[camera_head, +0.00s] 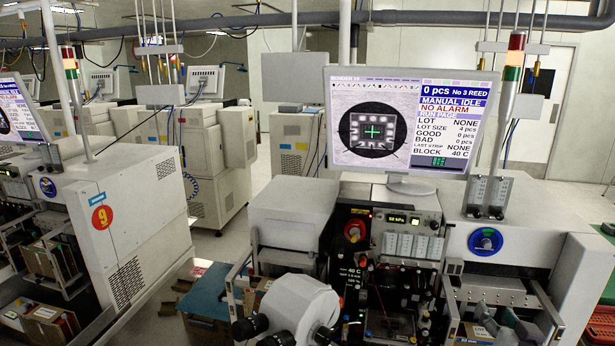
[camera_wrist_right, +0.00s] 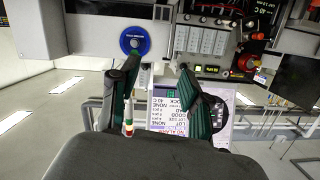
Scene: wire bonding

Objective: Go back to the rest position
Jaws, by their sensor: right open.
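My right gripper (camera_wrist_right: 158,68) shows in the right wrist view, its two dark fingers with green pads spread apart. The gap between the fingertips is empty. The bonding machine (camera_head: 495,262) stands at the right of the head view and looks upside down in the wrist view. Its monitor (camera_head: 400,172) reads MANUAL IDLE and NO ALARM. In the wrist view the monitor (camera_wrist_right: 165,122) is partly hidden behind the fingers.
A white microscope head (camera_head: 298,305) with black eyepieces stands at the front centre. A blue knob (camera_head: 485,241) is on the machine's right front. Another machine (camera_head: 125,225) stands at the left. A red crate (camera_head: 602,325) is at the lower right.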

